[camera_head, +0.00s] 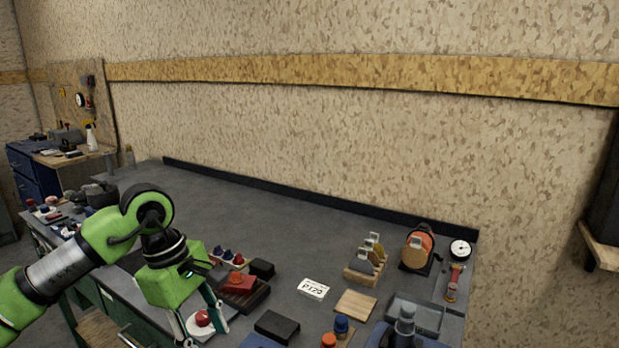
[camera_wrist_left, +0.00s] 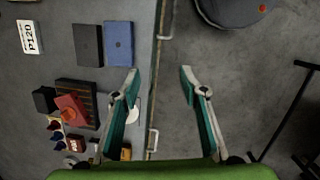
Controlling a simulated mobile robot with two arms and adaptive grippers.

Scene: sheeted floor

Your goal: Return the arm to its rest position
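My left arm comes in from the left in the head view, and its gripper (camera_head: 200,324) points down by the front edge of the grey workbench (camera_head: 270,212). In the left wrist view the left gripper (camera_wrist_left: 160,75) has its two fingers spread wide apart with nothing between them. The bench edge and grey floor lie beneath it. A white disc with a red knob (camera_head: 203,318) shows behind the fingers in the head view, apart from their grip as far as I can tell. My right gripper is not in view.
Near the left gripper are a dark tray (camera_head: 246,297) with a red block, a black block (camera_head: 277,326) and a P120 card (camera_head: 313,288). An orange-faced machine (camera_head: 417,250) and a gauge (camera_head: 459,250) stand at right. The bench's back middle is clear.

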